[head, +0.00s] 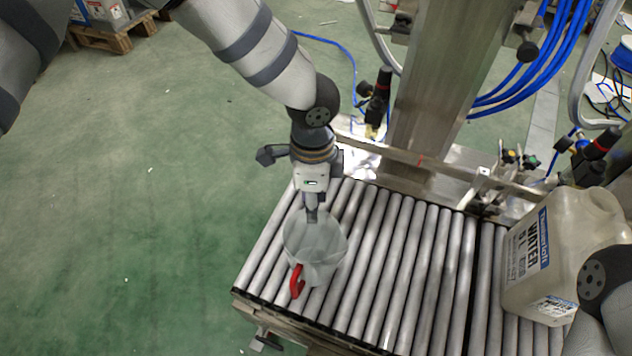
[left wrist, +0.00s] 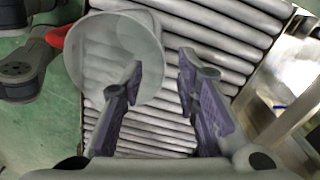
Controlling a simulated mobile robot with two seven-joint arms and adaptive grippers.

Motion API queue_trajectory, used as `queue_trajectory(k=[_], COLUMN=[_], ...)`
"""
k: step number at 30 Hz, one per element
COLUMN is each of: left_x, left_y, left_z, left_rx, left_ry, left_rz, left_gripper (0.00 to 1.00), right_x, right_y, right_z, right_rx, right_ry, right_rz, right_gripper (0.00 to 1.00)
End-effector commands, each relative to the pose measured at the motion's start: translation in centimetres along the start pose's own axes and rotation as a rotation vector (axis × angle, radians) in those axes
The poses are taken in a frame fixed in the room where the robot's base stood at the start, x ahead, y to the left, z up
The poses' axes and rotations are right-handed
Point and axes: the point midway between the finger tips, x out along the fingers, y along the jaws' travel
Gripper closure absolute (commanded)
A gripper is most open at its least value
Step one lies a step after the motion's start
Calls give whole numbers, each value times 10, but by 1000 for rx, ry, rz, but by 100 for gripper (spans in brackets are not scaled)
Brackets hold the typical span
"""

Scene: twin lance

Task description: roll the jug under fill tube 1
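A translucent jug with a red handle (head: 318,250) stands on the roller conveyor (head: 400,270) near its left end. It also shows in the left wrist view (left wrist: 105,50). My left gripper (head: 312,213) points down at the jug's far rim. In the left wrist view its fingers (left wrist: 160,66) are apart with nothing clasped; one finger overlaps the jug's rim, and I cannot tell whether it is inside. A large cloudy plastic jug labelled WATER (head: 555,250) stands on the rollers at the right, partly behind my right arm. My right gripper is out of view. I cannot make out fill tube 1.
A steel column (head: 435,90) and a rail with fittings (head: 500,175) stand behind the conveyor. Blue hoses (head: 530,65) hang at the upper right. The rollers between the two jugs are clear. Open green floor (head: 130,220) lies at the left.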

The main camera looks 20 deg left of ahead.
Motion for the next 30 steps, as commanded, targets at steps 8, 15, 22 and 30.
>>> queue_trajectory(k=[8,15,22,30], left_x=[64,79,79,78], left_y=[1,1,0,1], left_z=[0,0,0,0], left_rx=[0,0,0,0], left_ry=[0,1,1,1], left_rz=[3,0,0,1], left_gripper=[71,71,80,100], right_x=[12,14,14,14], right_y=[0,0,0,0], right_z=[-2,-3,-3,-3], right_rx=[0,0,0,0], right_ry=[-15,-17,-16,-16], right_rz=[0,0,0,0], right_gripper=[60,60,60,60])
